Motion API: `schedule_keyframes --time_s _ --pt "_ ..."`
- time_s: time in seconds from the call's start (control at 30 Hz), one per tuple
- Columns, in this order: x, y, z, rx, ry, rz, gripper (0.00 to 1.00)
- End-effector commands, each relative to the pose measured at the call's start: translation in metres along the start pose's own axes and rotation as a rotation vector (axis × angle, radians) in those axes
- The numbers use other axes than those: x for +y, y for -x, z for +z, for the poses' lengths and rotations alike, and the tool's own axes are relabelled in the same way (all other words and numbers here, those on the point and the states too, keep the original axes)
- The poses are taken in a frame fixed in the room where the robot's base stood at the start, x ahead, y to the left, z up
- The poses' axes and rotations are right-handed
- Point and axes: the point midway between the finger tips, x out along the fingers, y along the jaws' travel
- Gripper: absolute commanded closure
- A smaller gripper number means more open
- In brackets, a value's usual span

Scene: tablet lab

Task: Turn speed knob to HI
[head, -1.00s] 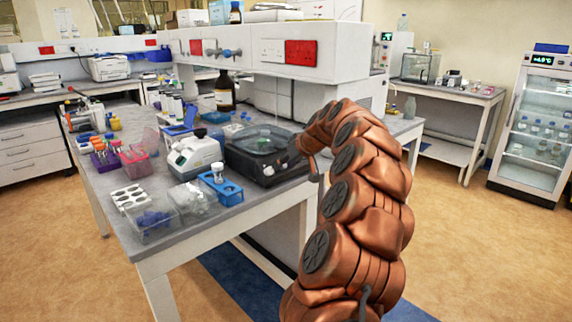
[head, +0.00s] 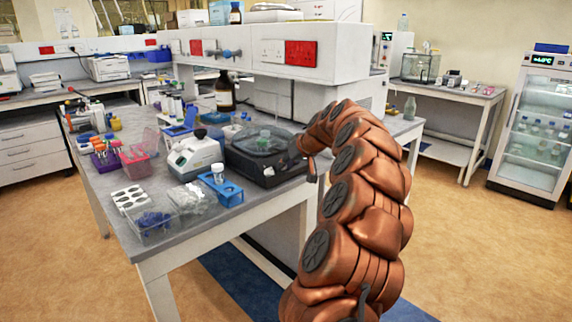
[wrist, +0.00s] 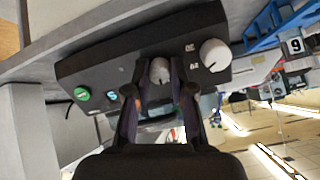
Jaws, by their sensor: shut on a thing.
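I cannot read a HI mark at the held knob. In the head view my arm hides the gripper's contact.
A green button (wrist: 82,93) and a small blue-marked control (wrist: 112,95) share the panel. A blue rack (head: 222,190), a white instrument (head: 195,154) and a clear bin (head: 153,222) stand left of the device. The floor to the right is open.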

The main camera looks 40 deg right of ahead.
Motion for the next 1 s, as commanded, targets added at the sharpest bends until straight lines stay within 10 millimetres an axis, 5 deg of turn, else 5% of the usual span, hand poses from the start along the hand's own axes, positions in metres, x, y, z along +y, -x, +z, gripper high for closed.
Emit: schedule_keyframes --time_s 1.0 --pt "0.0014 0.0015 -0.0013 -0.042 -0.891 -0.114 1.0"
